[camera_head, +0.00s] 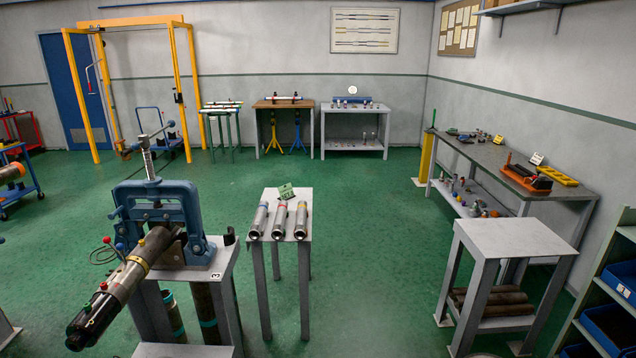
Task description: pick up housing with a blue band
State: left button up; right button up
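Three metal housings lie side by side on a small grey table (268,197) near the middle of the view. The left housing (259,221) has a band near its far end that looks blue, though it is small. The middle housing (280,221) has a red band, and the right housing (301,221) has a yellowish band. All three lie lengthwise, pointing away from me, with nothing touching them from above. Neither of my grippers shows in this view.
A blue vise (160,217) holds a long dark tool (125,283) just left of the table. A small green card (286,191) stands behind the housings. An empty-topped grey stand (513,237) is at right, before a workbench (497,157). Green floor between is clear.

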aim_at(254, 233)
jog(key=u, duration=0.1)
jog(key=i, duration=1.95)
jog(key=u, duration=0.1)
